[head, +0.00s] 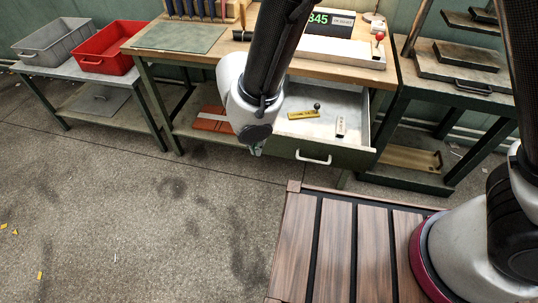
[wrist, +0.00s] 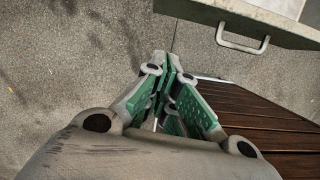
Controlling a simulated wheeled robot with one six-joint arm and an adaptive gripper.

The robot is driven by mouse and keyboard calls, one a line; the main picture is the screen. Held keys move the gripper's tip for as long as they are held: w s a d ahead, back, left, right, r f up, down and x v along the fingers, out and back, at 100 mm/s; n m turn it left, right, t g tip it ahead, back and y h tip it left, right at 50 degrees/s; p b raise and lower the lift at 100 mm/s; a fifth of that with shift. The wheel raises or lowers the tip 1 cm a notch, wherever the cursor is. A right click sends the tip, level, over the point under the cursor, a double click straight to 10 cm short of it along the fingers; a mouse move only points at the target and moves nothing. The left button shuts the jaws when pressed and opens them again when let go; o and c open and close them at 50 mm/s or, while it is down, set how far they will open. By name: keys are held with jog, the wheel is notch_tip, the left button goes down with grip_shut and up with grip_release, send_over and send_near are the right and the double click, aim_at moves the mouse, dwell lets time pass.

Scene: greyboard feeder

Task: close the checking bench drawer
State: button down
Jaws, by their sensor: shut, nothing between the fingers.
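The checking bench (head: 185,42) stands at the centre back in the head view. Its green drawer (head: 350,158) is pulled open toward me, and its inside shows a yellow piece (head: 303,114), a small dark knob and a pale tag (head: 341,126). The white bar handle (head: 313,159) is on the drawer front. In the wrist view the handle (wrist: 242,42) is at the upper right, apart from my gripper (wrist: 172,62). My gripper is shut and empty. In the head view its tip (head: 257,150) is at the drawer's left front, partly hidden behind my wrist.
A side table with a grey bin (head: 52,42) and a red bin (head: 107,50) stands at the left. A dark rack (head: 465,75) stands to the right of the bench. My slatted wooden deck is below the drawer. The floor at front left is mostly clear.

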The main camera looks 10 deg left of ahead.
jog(key=w+f+n, duration=0.1)
jog(key=w+f, duration=0.5)
jog(key=f, duration=0.3)
jog(key=shift+w+f, duration=0.2)
jog(key=shift+f, duration=0.15)
jog(key=shift+w+a, duration=0.1)
dwell(0.3)
